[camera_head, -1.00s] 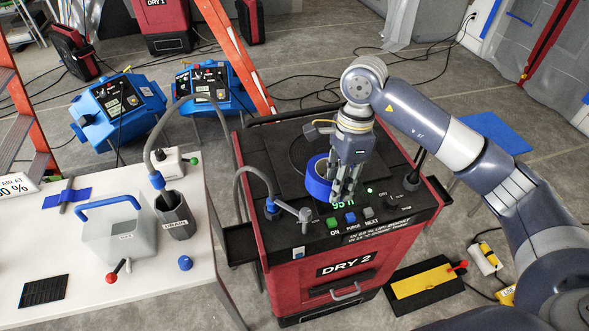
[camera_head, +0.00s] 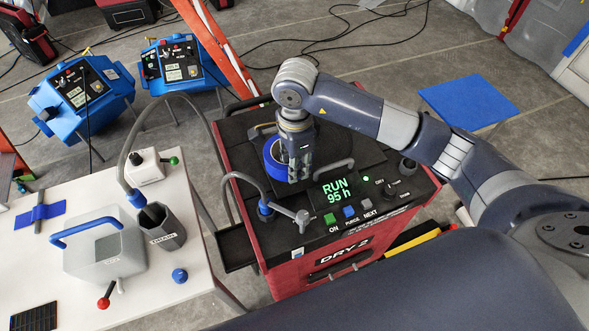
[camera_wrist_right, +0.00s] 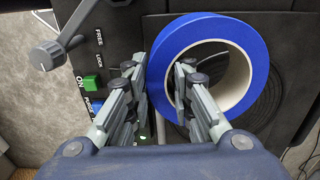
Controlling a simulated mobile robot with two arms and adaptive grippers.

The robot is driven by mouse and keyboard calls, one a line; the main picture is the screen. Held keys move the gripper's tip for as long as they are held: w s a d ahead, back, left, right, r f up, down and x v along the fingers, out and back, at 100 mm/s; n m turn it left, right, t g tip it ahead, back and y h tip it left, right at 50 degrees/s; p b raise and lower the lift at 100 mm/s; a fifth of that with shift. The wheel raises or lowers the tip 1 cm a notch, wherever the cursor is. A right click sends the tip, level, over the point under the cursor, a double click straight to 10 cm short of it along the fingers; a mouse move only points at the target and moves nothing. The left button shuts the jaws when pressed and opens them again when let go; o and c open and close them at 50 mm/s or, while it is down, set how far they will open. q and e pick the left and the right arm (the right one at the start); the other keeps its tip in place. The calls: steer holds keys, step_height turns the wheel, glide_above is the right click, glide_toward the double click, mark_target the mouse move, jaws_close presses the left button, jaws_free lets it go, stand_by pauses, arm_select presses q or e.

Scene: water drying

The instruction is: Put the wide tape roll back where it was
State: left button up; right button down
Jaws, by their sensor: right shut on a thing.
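The wide tape roll (camera_head: 271,158) is blue with a pale core. My right gripper (camera_head: 299,170) is shut on its wall over the left part of the top of the red DRY 2 machine (camera_head: 225,172). In the right wrist view, one finger of the gripper (camera_wrist_right: 158,80) is outside the roll (camera_wrist_right: 212,28) and the other is inside its hole. The roll stays ring-like, with its opening facing the wrist camera. I cannot tell whether it touches the machine's top. The gripper partly hides it in the head view. My left gripper is not in view.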

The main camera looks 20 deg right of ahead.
step_height(320, 180, down, 3)
steer(key=shift+w+f+p, duration=0.1)
steer(key=shift+f+p, duration=0.1)
steer(key=shift+p, duration=0.3)
steer(key=shift+f, duration=0.3)
steer(key=c, duration=1.6)
jaws_free()
steer(key=shift+o, duration=0.9)
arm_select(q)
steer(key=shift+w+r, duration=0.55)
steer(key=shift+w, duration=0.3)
